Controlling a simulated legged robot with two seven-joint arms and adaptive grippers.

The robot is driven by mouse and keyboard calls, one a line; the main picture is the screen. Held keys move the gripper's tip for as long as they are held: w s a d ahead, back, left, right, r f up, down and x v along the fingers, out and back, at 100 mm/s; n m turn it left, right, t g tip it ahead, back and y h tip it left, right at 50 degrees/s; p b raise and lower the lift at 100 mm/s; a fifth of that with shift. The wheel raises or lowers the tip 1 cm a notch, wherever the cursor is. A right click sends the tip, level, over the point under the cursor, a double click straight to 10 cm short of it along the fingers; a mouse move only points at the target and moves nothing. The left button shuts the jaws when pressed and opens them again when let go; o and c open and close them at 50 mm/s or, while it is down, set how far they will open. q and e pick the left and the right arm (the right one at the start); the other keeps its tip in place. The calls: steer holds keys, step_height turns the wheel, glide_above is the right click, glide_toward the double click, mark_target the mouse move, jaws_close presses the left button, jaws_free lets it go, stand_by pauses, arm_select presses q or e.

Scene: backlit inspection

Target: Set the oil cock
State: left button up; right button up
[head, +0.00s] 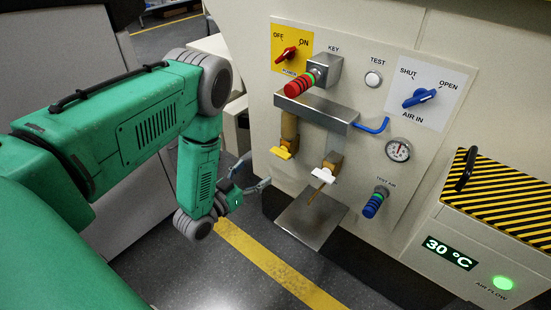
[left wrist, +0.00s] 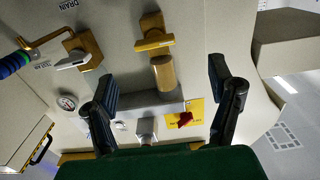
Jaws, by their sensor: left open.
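Two brass cocks are on the panel, and I cannot tell by a label which is the oil cock. One has a yellow handle (head: 281,153) below a brass cylinder (head: 289,127); the yellow handle also shows upper middle in the left wrist view (left wrist: 154,42). The other has a white handle (head: 322,175), seen at the left in the left wrist view (left wrist: 72,62). My left gripper (head: 253,176) is open and empty, to the left of the yellow handle and apart from it. In the left wrist view its fingers (left wrist: 161,80) spread either side of the brass cylinder.
A metal box (head: 316,112) juts out above the cocks, and a metal tray (head: 311,220) sits below them. A striped box (head: 500,205) stands at the right.

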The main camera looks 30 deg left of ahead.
mark_target(278, 156)
arm_select(q)
steer(key=w, duration=0.3)
steer(key=w+b, duration=0.1)
steer(key=shift+w+d, duration=0.15)
steer(key=shift+d, duration=0.1)
steer(key=w, duration=0.1)
steer(key=w+d, duration=0.1)
steer(key=w, duration=0.1)
steer(key=w+b, duration=0.1)
steer(key=w, duration=0.1)
steer(key=shift+d+r, duration=0.25)
steer(key=shift+d, duration=0.15)
steer(key=shift+w+a+f, duration=0.1)
steer(key=shift+w+a, duration=0.15)
steer(key=shift+a, duration=0.15)
steer(key=shift+a+f, duration=0.1)
steer(key=shift+a, duration=0.2)
steer(key=shift+d, duration=0.25)
steer(key=c, duration=0.9)
steer(key=shift+d, duration=0.25)
steer(key=shift+c, duration=1.4)
arm_select(e)
steer(key=f, duration=0.3)
steer(key=shift+w+d, duration=0.1)
steer(key=shift+d, duration=0.3)
